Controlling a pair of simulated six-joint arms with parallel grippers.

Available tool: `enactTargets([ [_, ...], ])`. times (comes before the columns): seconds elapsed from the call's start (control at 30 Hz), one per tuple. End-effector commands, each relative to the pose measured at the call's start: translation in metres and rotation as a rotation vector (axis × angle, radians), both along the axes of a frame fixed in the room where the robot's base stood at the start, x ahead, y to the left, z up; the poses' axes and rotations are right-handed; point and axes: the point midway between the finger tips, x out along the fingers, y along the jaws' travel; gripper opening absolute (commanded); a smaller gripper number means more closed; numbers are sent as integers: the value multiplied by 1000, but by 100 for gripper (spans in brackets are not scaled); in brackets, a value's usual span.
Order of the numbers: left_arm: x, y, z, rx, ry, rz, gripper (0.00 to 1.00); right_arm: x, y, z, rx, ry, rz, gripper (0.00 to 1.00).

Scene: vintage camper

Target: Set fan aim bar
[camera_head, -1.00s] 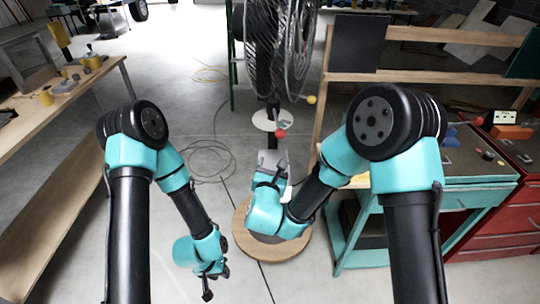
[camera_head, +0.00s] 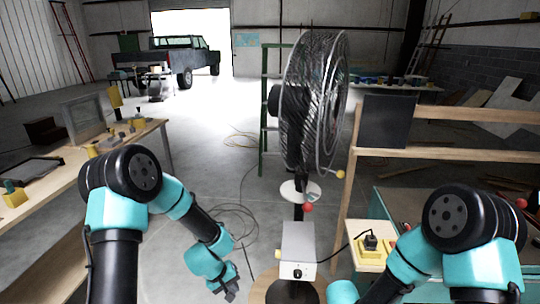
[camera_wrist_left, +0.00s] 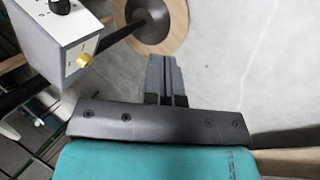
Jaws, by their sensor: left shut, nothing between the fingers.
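The pedestal fan (camera_head: 312,105) stands upright in the middle of the head view, its caged head turned partly sideways. A yellow ball (camera_head: 340,174) sits at the lower right of the cage. A red ball (camera_head: 308,207) shows beside a white disc (camera_head: 291,191) on the post. Which part is the aim bar is not clear. A grey control box (camera_head: 298,243) is on the post below. My left gripper (camera_head: 232,291) is low, left of the post; its shut, empty fingers (camera_wrist_left: 167,78) show in the left wrist view, right of the box (camera_wrist_left: 50,42). My right gripper is out of view.
The round wooden base (camera_wrist_left: 180,25) is under the post. A workbench (camera_head: 60,185) with tools is on the left. A wooden rack (camera_head: 450,152) and a small yellow stand (camera_head: 372,247) are on the right. Cables lie on the floor (camera_head: 225,170).

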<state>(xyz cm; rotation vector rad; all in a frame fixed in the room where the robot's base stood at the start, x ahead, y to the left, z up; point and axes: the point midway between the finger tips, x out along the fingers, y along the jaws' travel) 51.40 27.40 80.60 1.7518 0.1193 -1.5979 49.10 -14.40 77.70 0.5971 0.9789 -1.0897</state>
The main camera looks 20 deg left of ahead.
Motion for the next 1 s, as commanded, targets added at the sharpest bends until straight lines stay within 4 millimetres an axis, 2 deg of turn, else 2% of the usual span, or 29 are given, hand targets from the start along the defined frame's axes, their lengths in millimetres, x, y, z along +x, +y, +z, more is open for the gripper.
enactTargets([
  [0.03,14,3,16,-27,-18,29,0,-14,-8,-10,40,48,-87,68],
  [0.13,37,6,48,-95,-45,77,0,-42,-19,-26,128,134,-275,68],
  [0.27,66,9,94,-194,-94,128,0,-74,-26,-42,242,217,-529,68],
  [0.4,94,14,153,-312,-163,166,0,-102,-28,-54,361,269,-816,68],
  [0.57,120,19,229,-452,-261,181,0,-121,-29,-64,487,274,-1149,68],
  [0.7,134,24,304,-578,-364,170,0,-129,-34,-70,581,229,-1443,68],
  [0.9,138,34,418,-749,-533,111,0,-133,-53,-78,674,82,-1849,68],
  [1.0,133,39,465,-814,-605,73,0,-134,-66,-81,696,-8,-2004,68],
])
